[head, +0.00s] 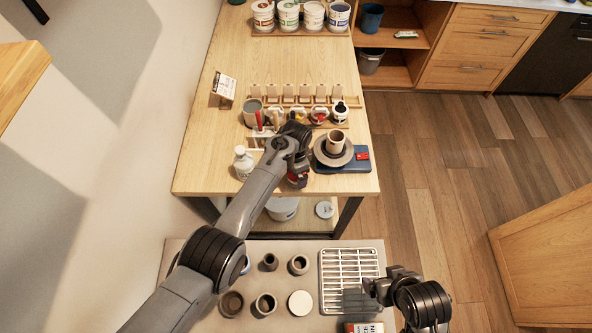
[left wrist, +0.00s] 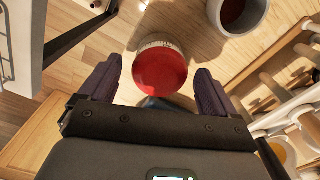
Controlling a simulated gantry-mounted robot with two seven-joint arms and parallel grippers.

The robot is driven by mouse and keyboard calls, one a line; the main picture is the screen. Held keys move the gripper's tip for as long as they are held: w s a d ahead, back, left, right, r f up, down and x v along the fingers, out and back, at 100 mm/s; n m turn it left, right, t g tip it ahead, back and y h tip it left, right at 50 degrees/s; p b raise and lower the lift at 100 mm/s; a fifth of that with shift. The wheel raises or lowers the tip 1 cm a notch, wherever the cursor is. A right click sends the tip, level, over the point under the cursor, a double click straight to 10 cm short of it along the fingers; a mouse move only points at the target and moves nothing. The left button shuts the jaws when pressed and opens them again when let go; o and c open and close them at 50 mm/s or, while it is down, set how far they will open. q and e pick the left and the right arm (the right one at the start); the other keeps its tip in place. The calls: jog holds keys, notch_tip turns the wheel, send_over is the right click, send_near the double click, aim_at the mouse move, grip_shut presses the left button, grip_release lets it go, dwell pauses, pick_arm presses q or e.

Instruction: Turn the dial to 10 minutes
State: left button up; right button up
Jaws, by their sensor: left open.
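The dial (left wrist: 160,72) is a round red cap with a pale ribbed rim, seen face-on in the left wrist view. My left gripper (left wrist: 158,66) is open, with one dark purple finger on each side of the dial and a visible gap on both sides. In the head view my left gripper (head: 298,180) is low over the near part of the wooden table, and the arm mostly hides the dial. Minute marks on the dial cannot be read. My right gripper (head: 372,291) is near the vented grate; its jaws are too small to judge.
A small pot on a round wheel (head: 334,147) stands right of my left gripper. A white bottle (head: 243,163) stands to its left. Behind are a tool rack (head: 297,100) and several jars. A nearer bench (head: 182,262) carries small pots and a white grate (head: 349,265).

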pick_arm(q)
jog(key=c, duration=1.1)
jog(key=shift+m, duration=1.1)
jog(key=m, duration=0.3)
jog(key=shift+b, duration=0.3)
jog(key=o, duration=1.1)
jog(key=shift+r, duration=0.1)
